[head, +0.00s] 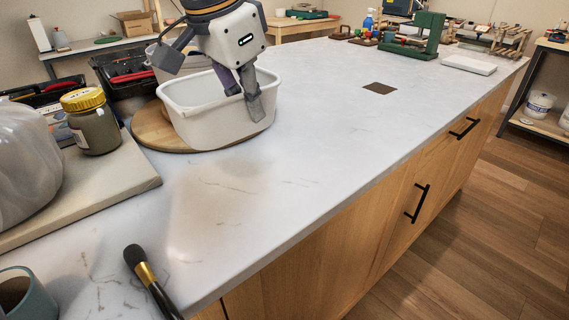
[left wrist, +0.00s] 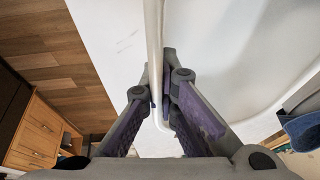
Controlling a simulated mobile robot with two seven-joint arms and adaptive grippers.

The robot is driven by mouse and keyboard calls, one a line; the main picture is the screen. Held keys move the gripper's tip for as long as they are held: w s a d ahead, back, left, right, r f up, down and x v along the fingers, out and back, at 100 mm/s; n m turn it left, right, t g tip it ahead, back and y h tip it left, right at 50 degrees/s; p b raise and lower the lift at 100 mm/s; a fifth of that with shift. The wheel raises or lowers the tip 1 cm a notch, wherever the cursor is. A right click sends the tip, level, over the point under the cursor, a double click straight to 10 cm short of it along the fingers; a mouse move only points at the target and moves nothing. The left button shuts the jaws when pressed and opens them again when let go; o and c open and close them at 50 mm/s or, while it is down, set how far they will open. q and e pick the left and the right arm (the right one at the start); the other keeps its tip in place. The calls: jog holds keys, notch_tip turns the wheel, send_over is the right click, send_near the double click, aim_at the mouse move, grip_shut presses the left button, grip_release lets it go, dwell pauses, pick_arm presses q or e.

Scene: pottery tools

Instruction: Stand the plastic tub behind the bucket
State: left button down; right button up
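The white plastic tub (head: 195,125) stands upright, overlapping a round wooden board (head: 150,128) on the marble-look counter. My left gripper (head: 246,92) reaches down over the tub's right-hand rim, one finger inside and one outside. In the left wrist view the tub's wall (left wrist: 154,40) runs between the two fingers (left wrist: 158,92), which look closed on it. A pale grey round vessel (head: 165,62), which looks like the bucket, is behind the tub and largely hidden by the tub and my gripper. My right gripper is not in view.
A jar with a yellow lid (head: 92,122) and a bagged lump (head: 25,155) sit on a slab at left. A brush (head: 148,278) and a cup (head: 22,295) are at the front. Black bins (head: 118,78) stand behind. The counter's middle is clear around a small brown square (head: 380,88).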

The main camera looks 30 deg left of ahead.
pick_arm(q)
jog(key=d+f, duration=0.1)
jog(key=f, duration=0.1)
jog(key=d+f, duration=0.2)
jog(key=w+d+f, duration=0.1)
jog(key=d+f, duration=0.1)
jog(key=shift+d, duration=0.15)
jog(key=f, duration=0.3)
jog(key=shift+w+d, duration=0.1)
jog(key=shift+d, duration=0.3)
jog(key=shift+f, duration=0.35)
jog(key=c, duration=1.8)
grip_release()
jog(key=shift+a, duration=0.1)
jog(key=shift+r, duration=0.1)
jog(key=v, duration=1.2)
